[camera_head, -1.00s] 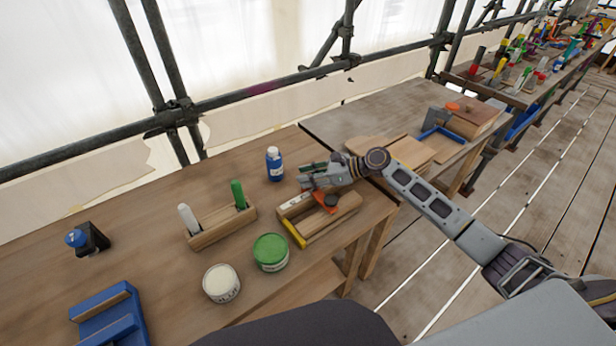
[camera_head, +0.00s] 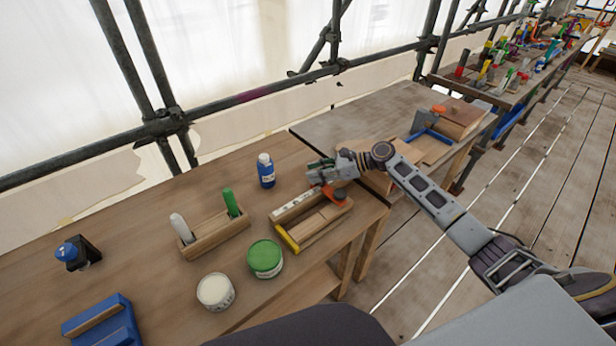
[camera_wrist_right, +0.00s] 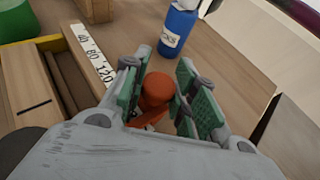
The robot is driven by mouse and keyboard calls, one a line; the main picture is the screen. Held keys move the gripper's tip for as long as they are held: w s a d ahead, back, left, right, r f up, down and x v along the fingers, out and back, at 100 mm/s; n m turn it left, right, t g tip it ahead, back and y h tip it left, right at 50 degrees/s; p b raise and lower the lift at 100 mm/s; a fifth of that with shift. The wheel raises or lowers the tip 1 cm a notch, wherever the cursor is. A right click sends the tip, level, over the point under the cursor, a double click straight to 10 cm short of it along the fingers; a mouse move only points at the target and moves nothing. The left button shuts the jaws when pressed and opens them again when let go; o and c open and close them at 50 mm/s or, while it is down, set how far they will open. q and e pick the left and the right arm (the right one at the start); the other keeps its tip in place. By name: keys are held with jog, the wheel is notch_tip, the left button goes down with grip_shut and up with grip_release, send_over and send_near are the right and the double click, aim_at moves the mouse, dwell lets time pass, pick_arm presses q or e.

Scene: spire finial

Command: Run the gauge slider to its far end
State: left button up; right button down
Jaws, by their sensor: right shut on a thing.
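The gauge (camera_head: 317,221) is a wooden frame with a yellow end and a white number scale (camera_head: 293,206) along its back rail. The scale (camera_wrist_right: 93,53) also shows in the right wrist view, with 40, 80 and 120 readable. The orange slider (camera_head: 328,194) sits near the rail's right end, away from the yellow end. My right gripper (camera_wrist_right: 160,85) is shut on the slider's orange knob (camera_wrist_right: 156,90), which stands between the green finger pads. The gripper hides the rail past 120. My left gripper is not in view.
A blue bottle (camera_head: 266,172) stands close behind the gauge. A green tin (camera_head: 265,258) and a white tin (camera_head: 216,291) stand in front-left. A wooden holder (camera_head: 216,236) with a white and a green handle is at left. The bench edge lies just right of the gauge.

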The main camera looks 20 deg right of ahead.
jog(key=d, duration=0.1)
jog(key=w+d, duration=0.1)
jog(key=d, duration=0.2)
jog(key=shift+w+d, duration=0.1)
jog(key=shift+w, duration=0.2)
jog(key=shift+w+d, duration=0.1)
jog(key=shift+d, duration=0.25)
jog(key=shift+w+d, duration=0.15)
jog(key=shift+d, duration=0.2)
jog(key=c, duration=1.1)
grip_release()
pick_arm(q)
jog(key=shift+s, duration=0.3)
pick_arm(e)
jog(key=v, duration=1.2)
